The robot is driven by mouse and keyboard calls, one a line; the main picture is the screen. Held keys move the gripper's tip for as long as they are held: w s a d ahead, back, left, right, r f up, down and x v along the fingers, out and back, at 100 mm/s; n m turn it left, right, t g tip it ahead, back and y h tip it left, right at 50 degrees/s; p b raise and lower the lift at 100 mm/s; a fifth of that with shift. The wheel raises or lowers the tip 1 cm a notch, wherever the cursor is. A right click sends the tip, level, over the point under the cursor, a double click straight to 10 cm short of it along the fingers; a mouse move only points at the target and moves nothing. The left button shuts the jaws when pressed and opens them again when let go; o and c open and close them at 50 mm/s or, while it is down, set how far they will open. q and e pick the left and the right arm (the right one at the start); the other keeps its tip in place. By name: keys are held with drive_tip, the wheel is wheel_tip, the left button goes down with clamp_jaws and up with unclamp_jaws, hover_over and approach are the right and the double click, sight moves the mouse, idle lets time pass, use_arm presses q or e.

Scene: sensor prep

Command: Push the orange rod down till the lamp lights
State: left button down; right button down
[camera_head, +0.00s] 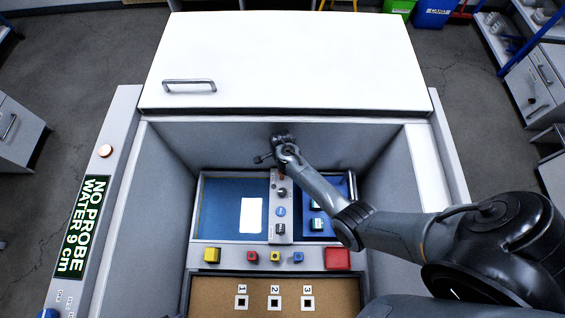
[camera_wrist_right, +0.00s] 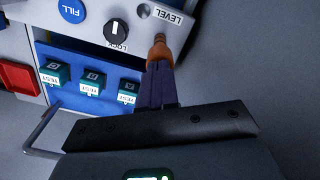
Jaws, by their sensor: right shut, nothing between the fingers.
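The orange rod (camera_wrist_right: 160,50) shows in the right wrist view at the panel's edge, near the word LEVEL. My right gripper (camera_wrist_right: 159,70) is shut, with nothing between its fingers. Its dark fingertips overlap the rod's near end in that view; I cannot tell whether they touch it. In the head view my right arm reaches in from the right, and its hand is over the top of the narrow control panel (camera_head: 281,236), largely hiding the rod. A small round dull spot (camera_wrist_right: 144,11) lies beside LEVEL; I cannot tell whether it is the lamp. My left gripper is not in view.
The panel bears a LOCK knob (camera_wrist_right: 117,30) and a blue FILL button (camera_wrist_right: 71,10). Several TEST blocks (camera_wrist_right: 92,82) sit in a blue tray beside it. A red square (camera_head: 338,258) is at the front right. Grey walls (camera_head: 180,152) enclose the bay.

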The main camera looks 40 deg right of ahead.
drive_tip(key=shift+f, duration=0.35)
idle(0.4)
drive_tip(key=shift+f+b, duration=0.25)
drive_tip(key=shift+b, duration=0.2)
drive_tip(key=shift+r, duration=0.15)
wheel_tip(320, 180, up, 4)
drive_tip(key=p, duration=0.4)
wheel_tip(320, 180, up, 4)
drive_tip(key=p, duration=0.5)
idle(0.6)
